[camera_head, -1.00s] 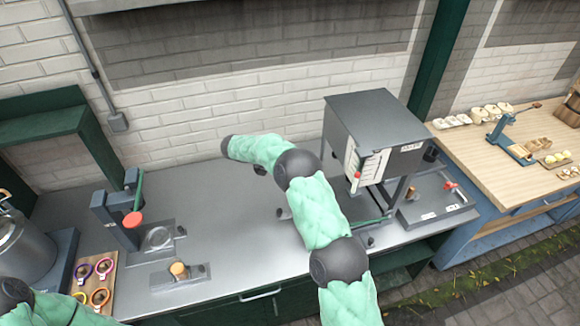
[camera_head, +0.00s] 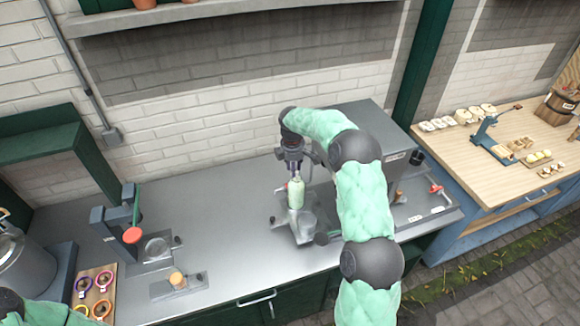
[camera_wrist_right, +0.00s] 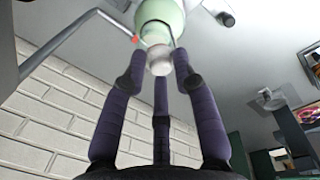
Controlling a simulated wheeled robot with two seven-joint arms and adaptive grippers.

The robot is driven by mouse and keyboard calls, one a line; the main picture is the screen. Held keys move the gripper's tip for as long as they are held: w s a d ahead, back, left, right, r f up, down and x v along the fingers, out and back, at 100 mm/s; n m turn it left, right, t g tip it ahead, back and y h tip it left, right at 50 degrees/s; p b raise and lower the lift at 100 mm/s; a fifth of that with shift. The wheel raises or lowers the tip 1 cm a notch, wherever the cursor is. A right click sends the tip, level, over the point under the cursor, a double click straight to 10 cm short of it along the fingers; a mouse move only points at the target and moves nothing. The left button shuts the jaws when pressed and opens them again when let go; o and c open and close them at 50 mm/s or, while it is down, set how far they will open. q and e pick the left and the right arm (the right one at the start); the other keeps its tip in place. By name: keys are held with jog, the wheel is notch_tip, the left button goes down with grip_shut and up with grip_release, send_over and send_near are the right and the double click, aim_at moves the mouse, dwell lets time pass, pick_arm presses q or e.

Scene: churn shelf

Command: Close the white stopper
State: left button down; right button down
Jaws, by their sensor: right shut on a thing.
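A pale green bottle (camera_head: 296,194) stands upright on a small metal stand on the grey counter. In the right wrist view the bottle (camera_wrist_right: 160,15) shows from its neck end, with the white stopper (camera_wrist_right: 159,61) at its mouth. A wire loop and a small red piece show beside the neck. My right gripper (camera_head: 294,174) comes down from above at the bottle's top. Its purple fingers (camera_wrist_right: 160,72) are shut around the stopper. Whether the stopper is fully seated is hard to tell. My left arm's sleeve shows at the bottom left, but its gripper is out of view.
A grey box-shaped machine (camera_head: 372,130) stands right of the bottle, partly behind my right arm. A press with a red knob (camera_head: 133,235) and a board of coloured rings (camera_head: 95,285) are at the left. The counter (camera_head: 220,210) between press and bottle is clear.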

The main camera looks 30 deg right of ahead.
jog(key=shift+s+d+f+t+y, duration=0.15)
jog(key=shift+d+y, duration=0.1)
jog(key=shift+y, duration=0.25)
jog(key=shift+s+d+t+y, duration=0.15)
jog(key=shift+d+y, duration=0.05)
jog(key=shift+y, duration=0.3)
jog(key=c, duration=1)
grip_release()
jog(key=shift+d, duration=0.1)
jog(key=shift+w, duration=0.1)
notch_tip(320, 180, up, 10)
jog(key=shift+r, duration=0.1)
